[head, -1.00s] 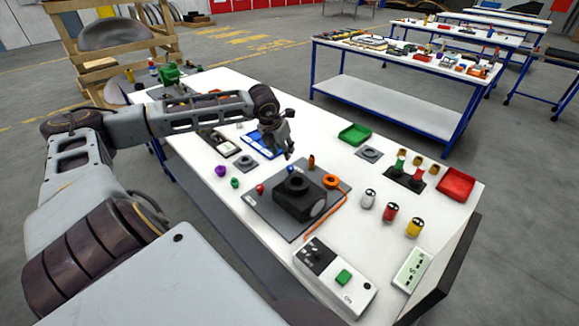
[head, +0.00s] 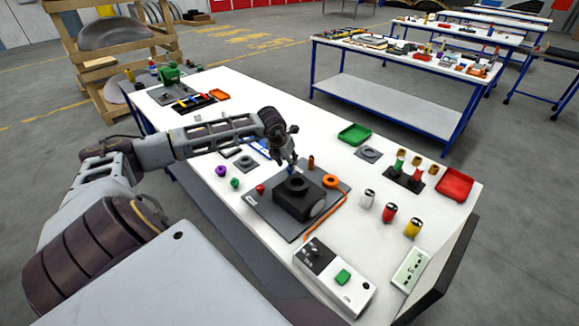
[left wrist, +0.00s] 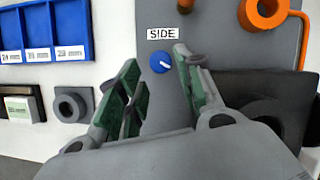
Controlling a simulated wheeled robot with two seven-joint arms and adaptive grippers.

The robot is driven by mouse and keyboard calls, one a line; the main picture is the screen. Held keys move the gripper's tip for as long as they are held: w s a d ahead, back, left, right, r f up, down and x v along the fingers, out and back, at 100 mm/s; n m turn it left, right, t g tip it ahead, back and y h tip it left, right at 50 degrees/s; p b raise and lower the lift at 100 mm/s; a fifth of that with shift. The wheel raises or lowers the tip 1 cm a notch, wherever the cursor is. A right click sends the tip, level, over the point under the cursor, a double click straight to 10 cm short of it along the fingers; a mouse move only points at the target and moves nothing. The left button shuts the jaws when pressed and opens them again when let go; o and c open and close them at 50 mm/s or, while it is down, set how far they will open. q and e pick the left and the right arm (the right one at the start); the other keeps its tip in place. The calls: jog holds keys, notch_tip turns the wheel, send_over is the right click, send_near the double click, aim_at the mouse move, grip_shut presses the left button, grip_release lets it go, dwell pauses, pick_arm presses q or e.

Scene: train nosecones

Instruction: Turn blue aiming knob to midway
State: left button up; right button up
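The blue aiming knob (left wrist: 161,62) shows in the left wrist view on the grey base plate (left wrist: 158,98), just below a label reading SIDE. It has a white pointer line. My left gripper (left wrist: 152,62) is open, its two green-padded fingers on either side of the knob in that view, apart from it as far as I can tell. In the head view my left gripper (head: 290,162) hangs over the far left edge of the plate, beside the black block (head: 298,197), and mostly hides the knob. My right gripper is in neither view.
An orange ring (head: 331,181) with an orange cord and a brown peg (head: 311,162) stand near the block. A blue tray (left wrist: 45,30) and a grey ring fixture (left wrist: 70,105) lie left of the gripper. A white control box (head: 333,277) stands at the front.

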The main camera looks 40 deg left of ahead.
pick_arm(q)
jog(key=shift+x, duration=2.35)
jog(key=c, duration=0.7)
jog(key=shift+m, duration=0.3)
